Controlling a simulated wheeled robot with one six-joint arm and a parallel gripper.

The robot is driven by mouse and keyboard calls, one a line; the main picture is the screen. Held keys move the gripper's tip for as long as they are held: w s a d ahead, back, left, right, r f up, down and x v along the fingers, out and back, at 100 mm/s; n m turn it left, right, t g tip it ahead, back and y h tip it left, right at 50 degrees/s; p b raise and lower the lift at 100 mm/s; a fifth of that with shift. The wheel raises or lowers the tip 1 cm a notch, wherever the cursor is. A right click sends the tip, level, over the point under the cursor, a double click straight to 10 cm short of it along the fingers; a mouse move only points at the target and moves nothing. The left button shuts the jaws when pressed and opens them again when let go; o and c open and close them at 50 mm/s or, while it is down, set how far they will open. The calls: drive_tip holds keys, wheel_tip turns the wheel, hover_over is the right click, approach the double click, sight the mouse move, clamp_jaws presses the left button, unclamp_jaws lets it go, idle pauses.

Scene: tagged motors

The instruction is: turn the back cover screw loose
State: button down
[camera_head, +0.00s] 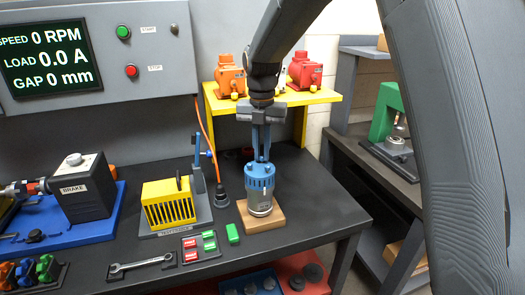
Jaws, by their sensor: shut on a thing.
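A blue and silver motor (260,189) stands upright on a wooden block (273,224) near the right part of the dark bench. My gripper (262,158) points straight down over the motor, with its blue fingers reaching the top of the back cover. The fingers are shut on the back cover screw at the top. The screw itself is hidden between the fingertips and too small to make out.
A yellow slotted test force box (169,204) stands left of the motor. A yellow shelf (312,95) with orange and red motors is behind my arm. A panel (95,50) reads 0 RPM.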

sight(262, 157)
drive_tip(key=shift+s+f, duration=0.1)
drive_tip(key=shift+f, duration=0.1)
drive_tip(key=c, duration=1.7)
unclamp_jaws()
drive_tip(key=shift+c, duration=0.2)
drive_tip(key=shift+r, duration=0.1)
drive_tip(key=shift+w+r, duration=0.2)
drive_tip(key=shift+r, duration=0.4)
wheel_tip(262, 157, up, 7)
drive_tip(key=shift+s+f+b, duration=0.1)
drive_tip(key=shift+f+b, duration=0.1)
drive_tip(key=shift+b, duration=1.05)
